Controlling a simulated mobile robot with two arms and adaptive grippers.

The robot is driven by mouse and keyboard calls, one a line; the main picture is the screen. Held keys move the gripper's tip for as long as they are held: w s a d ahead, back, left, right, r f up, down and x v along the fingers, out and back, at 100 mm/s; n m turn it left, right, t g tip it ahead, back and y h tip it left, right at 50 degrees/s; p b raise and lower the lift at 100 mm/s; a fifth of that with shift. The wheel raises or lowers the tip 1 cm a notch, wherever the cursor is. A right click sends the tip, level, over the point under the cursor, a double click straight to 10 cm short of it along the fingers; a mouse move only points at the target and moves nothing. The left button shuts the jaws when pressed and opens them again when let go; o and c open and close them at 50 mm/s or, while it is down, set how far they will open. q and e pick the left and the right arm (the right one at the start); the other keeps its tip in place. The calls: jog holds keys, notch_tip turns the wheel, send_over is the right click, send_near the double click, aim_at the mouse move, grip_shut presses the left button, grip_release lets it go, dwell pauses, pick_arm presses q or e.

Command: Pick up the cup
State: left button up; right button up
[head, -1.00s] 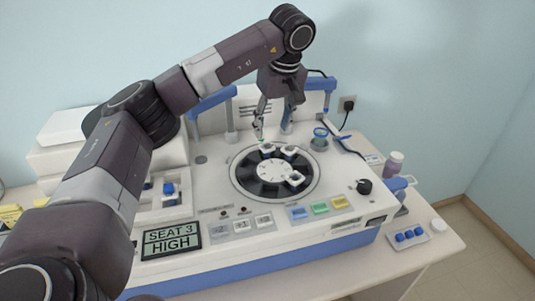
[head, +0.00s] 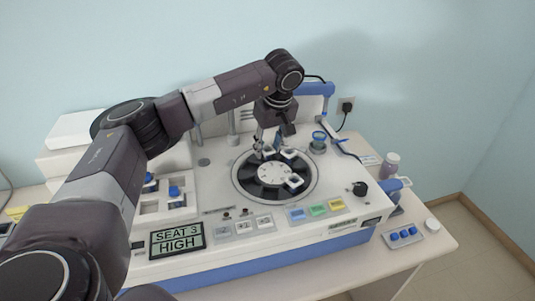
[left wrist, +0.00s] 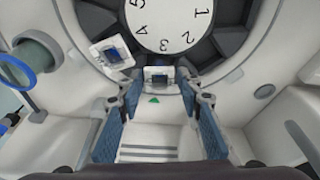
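Several small white square cups sit around the dark round carousel (head: 246,187) of the white machine. My left gripper (head: 268,147) reaches down over the carousel's back edge, with one cup between its fingers, largely hidden in the head view. In the left wrist view that white cup (left wrist: 158,72), with dark blue inside, lies between the tips of my open left gripper (left wrist: 160,92), with a gap on each side. A second cup (left wrist: 108,52) is just left of the left finger. It also shows in the head view (head: 289,154). A third cup (head: 294,181) sits at the carousel's front right. My right gripper is not in view.
A blue-rimmed round container (head: 319,142) stands behind the carousel on the right, and a black knob (head: 360,188) is to its front. A tray with blue pieces (head: 403,237) lies at the right.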

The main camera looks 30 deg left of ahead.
pick_arm(q)
jog(key=c, duration=0.5)
jog(key=shift+w+r, duration=0.1)
